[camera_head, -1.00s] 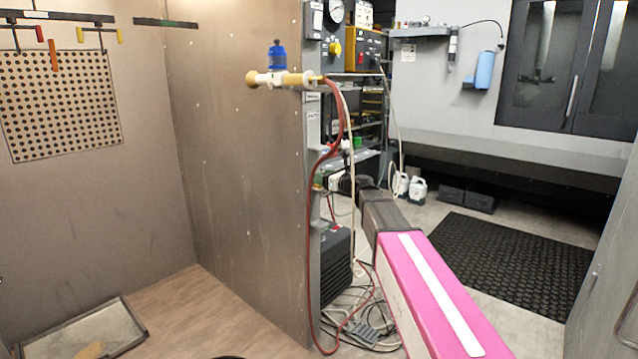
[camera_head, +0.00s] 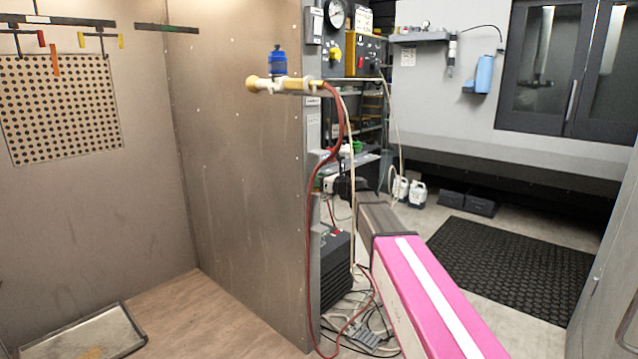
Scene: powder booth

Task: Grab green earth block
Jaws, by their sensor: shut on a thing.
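My gripper (camera_head: 345,188) is the small dark end of my arm, at the centre beside the grey shelf rack. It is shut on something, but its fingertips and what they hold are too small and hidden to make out. A small green item (camera_head: 356,146) shows on the rack above my gripper, apart from it. I cannot tell whether this is the green earth block. No other green block is clear in view.
A metal booth wall (camera_head: 240,170) stands left of my arm, with a red hose (camera_head: 318,250) along its edge. A black unit (camera_head: 336,268) and loose cables lie below. White jugs (camera_head: 416,194) stand behind. A black mat (camera_head: 510,265) covers open floor at right.

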